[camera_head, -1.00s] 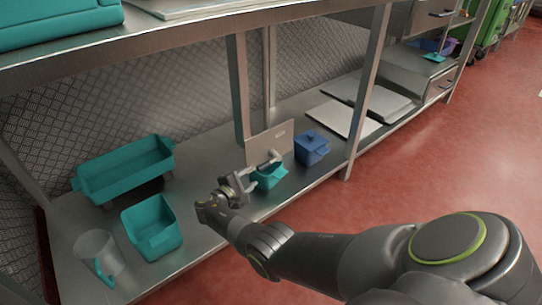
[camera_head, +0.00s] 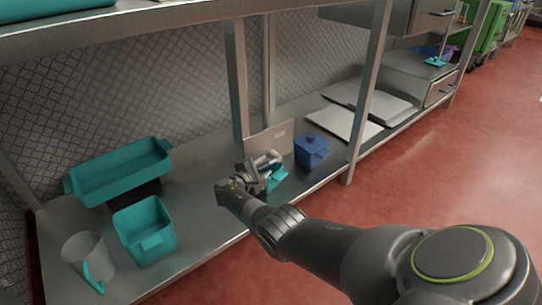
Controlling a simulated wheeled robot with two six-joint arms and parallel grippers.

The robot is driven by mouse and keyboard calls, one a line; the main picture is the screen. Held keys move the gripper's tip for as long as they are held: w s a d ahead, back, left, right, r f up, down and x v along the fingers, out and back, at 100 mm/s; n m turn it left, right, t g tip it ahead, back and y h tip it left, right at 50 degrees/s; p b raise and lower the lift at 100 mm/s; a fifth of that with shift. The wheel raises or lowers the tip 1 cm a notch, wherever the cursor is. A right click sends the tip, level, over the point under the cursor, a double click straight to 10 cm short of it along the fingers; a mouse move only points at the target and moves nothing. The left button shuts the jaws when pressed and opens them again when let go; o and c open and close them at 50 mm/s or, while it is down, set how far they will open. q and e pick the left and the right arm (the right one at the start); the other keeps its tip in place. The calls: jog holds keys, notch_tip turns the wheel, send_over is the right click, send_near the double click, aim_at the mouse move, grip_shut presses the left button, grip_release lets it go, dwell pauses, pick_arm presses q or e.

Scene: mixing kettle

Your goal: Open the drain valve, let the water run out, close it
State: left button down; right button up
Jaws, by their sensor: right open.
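My right gripper (camera_head: 268,168) is open over the lower shelf, right at a small teal container (camera_head: 277,178), which it partly hides. Whether the fingers touch that container I cannot tell. No kettle or drain valve can be made out in this view, and no running water shows. My left gripper is not in view.
On the lower steel shelf stand a long teal tub (camera_head: 120,178), a teal bin (camera_head: 146,232), a clear jug (camera_head: 90,262) with a teal handle, and a blue lidded box (camera_head: 312,150). A shelf post (camera_head: 368,95) rises at right. The red floor (camera_head: 440,165) is clear.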

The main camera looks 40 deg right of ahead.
jog(key=shift+b+x, duration=0.85)
jog(key=shift+x, duration=0.2)
